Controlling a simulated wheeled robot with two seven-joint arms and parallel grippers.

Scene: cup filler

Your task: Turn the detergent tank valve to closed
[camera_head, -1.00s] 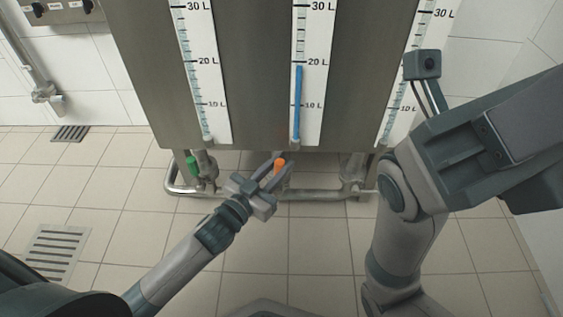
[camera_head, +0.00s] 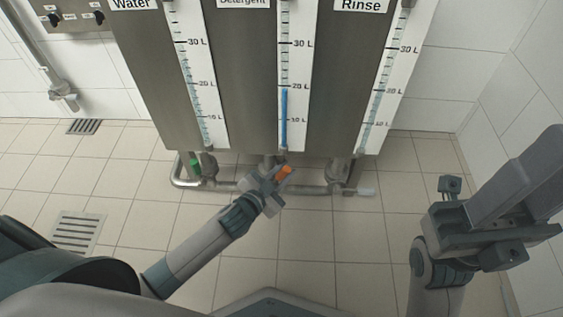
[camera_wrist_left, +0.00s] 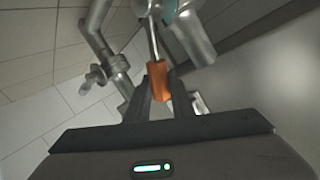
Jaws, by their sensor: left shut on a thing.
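The detergent tank valve has an orange handle (camera_head: 285,172) below the middle gauge of the steel tank. My left gripper (camera_head: 277,178) is at this handle, and the handle shows slanted in the head view. In the left wrist view the orange grip (camera_wrist_left: 157,80) sits between the two dark fingers (camera_wrist_left: 160,92), which are shut on it. A thin metal stem runs up from the grip to the valve body, which is partly cut off. My right arm is at the right, away from the tank; I cannot make out how its fingers stand.
The tank (camera_head: 245,80) carries water, detergent and rinse gauges. A green handle (camera_head: 195,167) hangs under the water side, and a white handle (camera_head: 367,191) points right under the rinse side. A low pipe (camera_head: 310,189) runs below the tank.

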